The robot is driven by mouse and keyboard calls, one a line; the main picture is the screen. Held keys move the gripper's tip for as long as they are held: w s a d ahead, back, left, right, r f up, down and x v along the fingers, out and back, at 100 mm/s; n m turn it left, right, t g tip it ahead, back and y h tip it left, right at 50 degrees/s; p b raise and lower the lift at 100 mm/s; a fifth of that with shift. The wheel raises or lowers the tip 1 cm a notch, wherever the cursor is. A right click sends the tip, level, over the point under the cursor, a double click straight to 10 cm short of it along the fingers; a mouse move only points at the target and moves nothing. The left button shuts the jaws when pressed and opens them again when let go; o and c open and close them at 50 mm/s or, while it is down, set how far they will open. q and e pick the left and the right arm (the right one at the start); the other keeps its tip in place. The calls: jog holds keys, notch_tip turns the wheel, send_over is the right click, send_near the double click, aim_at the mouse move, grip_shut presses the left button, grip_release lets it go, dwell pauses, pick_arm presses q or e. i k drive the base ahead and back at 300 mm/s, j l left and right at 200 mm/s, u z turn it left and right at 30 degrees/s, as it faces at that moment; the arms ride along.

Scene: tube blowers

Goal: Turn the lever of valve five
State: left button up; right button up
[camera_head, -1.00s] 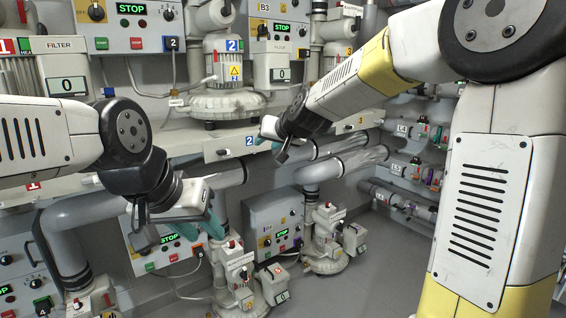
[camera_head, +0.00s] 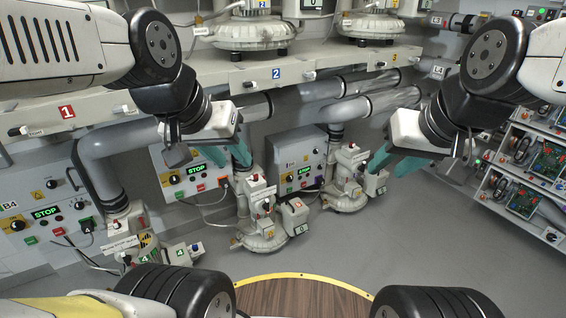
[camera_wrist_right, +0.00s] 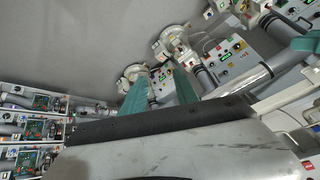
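The lower middle blower unit (camera_head: 262,228), which I take for number five by its place between units four and six, stands on the floor. It has a pale valve body with small red parts (camera_head: 266,207) on top. Which part is the lever is too small to tell. My left gripper (camera_head: 232,166) has two teal fingers spread apart, empty, just above and left of this unit in the head view. My right gripper (camera_head: 384,168) is open and empty, right of the lower right blower. Its spread teal fingers also show in the right wrist view (camera_wrist_right: 160,75).
The lower right blower (camera_head: 345,190) and the unit marked 4 (camera_head: 130,240) stand on either side. Control boxes (camera_head: 190,170) with green STOP displays and thick grey pipes (camera_head: 335,92) are behind. Shelves of circuit boards (camera_head: 540,165) are at right. Grey floor (camera_head: 370,245) is open in front.

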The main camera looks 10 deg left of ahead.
aim_at(265, 206)
jog(key=i+j+u, duration=0.25)
jog(key=i+j, duration=0.15)
jog(key=i+j+u, duration=0.3)
jog(key=i, duration=0.25)
